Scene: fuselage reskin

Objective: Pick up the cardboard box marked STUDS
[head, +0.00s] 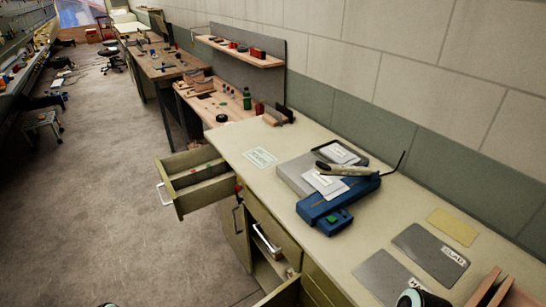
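I cannot make out a cardboard box marked STUDS in the head view. An open drawer (196,180) sticks out from the near bench on the left, with dividers inside and little visible in it. Below it, a cabinet opening (268,262) shows some small items too dark to read. Neither gripper shows; only small rounded dark parts of my own arms appear at the bottom edge.
The pale bench (290,203) holds a blue tool (338,203), a grey case (299,175) with paper labels, grey sheets (430,253) and a yellow sheet (453,226). More workbenches stand beyond. The floor (95,210) at left is clear nearby.

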